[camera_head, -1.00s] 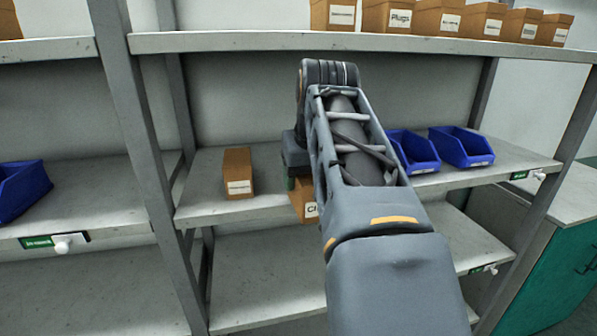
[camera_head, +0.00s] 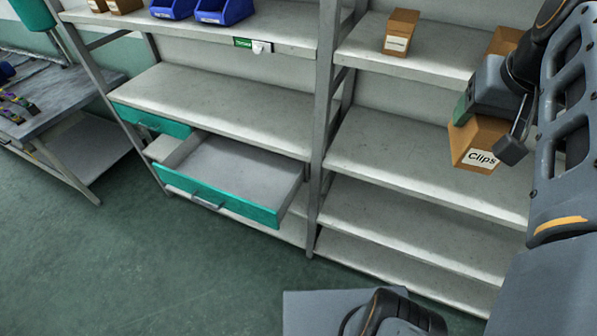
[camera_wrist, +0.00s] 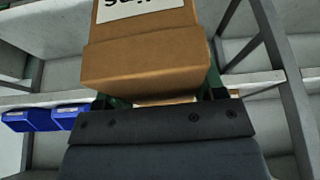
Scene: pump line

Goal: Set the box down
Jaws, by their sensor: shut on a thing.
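A brown cardboard box labelled "Clips" (camera_head: 480,143) is held in my gripper (camera_head: 487,125) at the right of the head view. The box hangs in the air in front of the right shelving bay, clear of any shelf. In the wrist view the box (camera_wrist: 145,55) fills the upper middle, with part of its white label at the top. My gripper is shut on it; its fingertips are mostly hidden behind the box.
An open teal-fronted drawer (camera_head: 222,192) juts out at lower left, below a bare shelf (camera_head: 225,105). The right bay has an empty middle shelf (camera_head: 410,158). Above it a brown box (camera_head: 400,32) stands on the upper shelf. Blue bins (camera_head: 224,11) sit at top left. A workbench (camera_head: 50,100) stands far left.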

